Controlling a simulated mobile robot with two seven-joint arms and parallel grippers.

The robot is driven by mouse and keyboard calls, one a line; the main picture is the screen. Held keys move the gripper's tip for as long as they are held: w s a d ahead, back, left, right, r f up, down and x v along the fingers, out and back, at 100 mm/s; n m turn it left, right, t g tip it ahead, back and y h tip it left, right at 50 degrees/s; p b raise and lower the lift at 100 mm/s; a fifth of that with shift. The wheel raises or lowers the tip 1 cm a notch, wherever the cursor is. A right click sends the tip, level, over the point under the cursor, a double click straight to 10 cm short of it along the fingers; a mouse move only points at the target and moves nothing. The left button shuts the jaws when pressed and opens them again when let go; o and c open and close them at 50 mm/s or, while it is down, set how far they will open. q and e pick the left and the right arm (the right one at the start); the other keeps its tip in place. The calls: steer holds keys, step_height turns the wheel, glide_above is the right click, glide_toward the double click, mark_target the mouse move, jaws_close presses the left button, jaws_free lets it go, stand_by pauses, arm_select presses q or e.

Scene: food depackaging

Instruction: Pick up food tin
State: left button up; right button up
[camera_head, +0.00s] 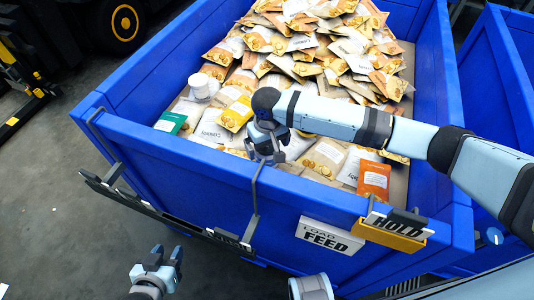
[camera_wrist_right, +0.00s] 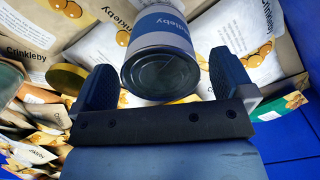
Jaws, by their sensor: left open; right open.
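My right gripper (camera_head: 266,155) is open, low inside the blue bin near its front wall. In the right wrist view, a food tin (camera_wrist_right: 160,58) with a white and blue label and a bare metal end lies between the two open fingers (camera_wrist_right: 163,82). The fingers stand on either side of it; I cannot tell if they touch it. In the head view the arm and gripper hide this tin. A white tin (camera_head: 201,87) shows further left in the bin. My left gripper (camera_head: 160,262) is open and empty, outside the bin at the front.
The blue bin (camera_head: 190,170) holds many snack packets (camera_head: 320,50), heaped at the back. A gold lid (camera_wrist_right: 68,78) shows beside the left finger in the wrist view. A metal rail (camera_head: 150,215) and signs (camera_head: 331,236) hang on the front wall. Another blue bin (camera_head: 500,80) stands right.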

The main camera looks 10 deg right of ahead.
step_height(320, 180, down, 3)
steer(key=shift+w+f, duration=0.1)
steer(key=shift+c, duration=0.5)
steer(key=c, duration=1)
